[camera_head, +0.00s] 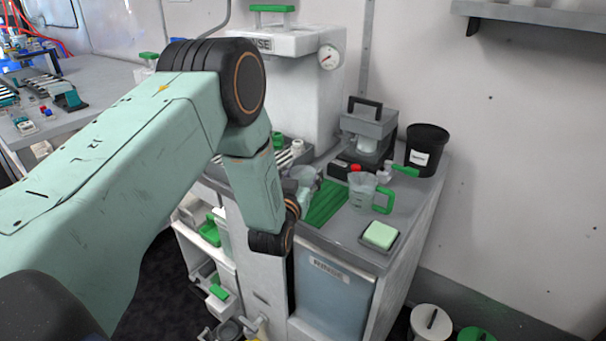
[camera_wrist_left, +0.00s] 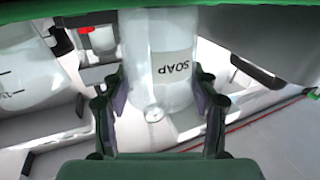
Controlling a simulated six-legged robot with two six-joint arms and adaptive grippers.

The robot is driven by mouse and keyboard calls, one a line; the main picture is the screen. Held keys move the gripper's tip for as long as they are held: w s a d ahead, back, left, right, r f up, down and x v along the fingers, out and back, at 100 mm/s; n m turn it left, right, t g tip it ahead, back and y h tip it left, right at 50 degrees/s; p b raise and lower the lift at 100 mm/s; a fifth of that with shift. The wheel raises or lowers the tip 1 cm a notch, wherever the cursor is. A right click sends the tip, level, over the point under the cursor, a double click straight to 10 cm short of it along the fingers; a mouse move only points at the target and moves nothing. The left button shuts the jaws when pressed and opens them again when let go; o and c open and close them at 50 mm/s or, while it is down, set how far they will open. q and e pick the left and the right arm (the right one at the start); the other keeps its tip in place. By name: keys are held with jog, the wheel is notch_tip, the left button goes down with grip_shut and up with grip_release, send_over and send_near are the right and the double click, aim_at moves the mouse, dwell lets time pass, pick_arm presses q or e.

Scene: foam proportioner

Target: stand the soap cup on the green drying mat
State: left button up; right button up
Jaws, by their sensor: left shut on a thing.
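The soap cup (camera_wrist_left: 160,45) is a clear cup with a white label reading SOAP, upside down in the left wrist view. My left gripper (camera_wrist_left: 160,85) is shut on it, with one dark finger on each side. In the head view the cup (camera_head: 306,176) shows partly behind my left arm, close to the left edge of the green drying mat (camera_head: 328,204). I cannot tell whether it touches the mat. The ribbed mat lies flat on the grey counter. My arm hides most of the gripper in the head view. My right gripper is not in view.
A clear measuring jug (camera_head: 361,191) with a green handle stands right of the mat. A green sponge (camera_head: 380,235) lies in a dark dish in front. A black bin (camera_head: 426,149), a grey dispenser (camera_head: 368,135) and the white RINSE tank (camera_head: 290,85) stand behind.

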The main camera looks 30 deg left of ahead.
pick_arm(q)
jog(key=o, duration=0.7)
jog(key=shift+a+f, duration=0.15)
jog(key=shift+f, duration=0.1)
jog(key=o, duration=0.3)
jog(key=shift+w+a+f, duration=0.1)
jog(key=shift+a+f, duration=0.05)
jog(key=shift+a, duration=0.05)
jog(key=shift+o, duration=0.7)
jog(key=shift+d, duration=0.1)
jog(key=shift+d+r, duration=0.15)
jog(key=shift+r, duration=0.25)
jog(key=v, duration=1.2)
jog(key=shift+p, duration=0.4)
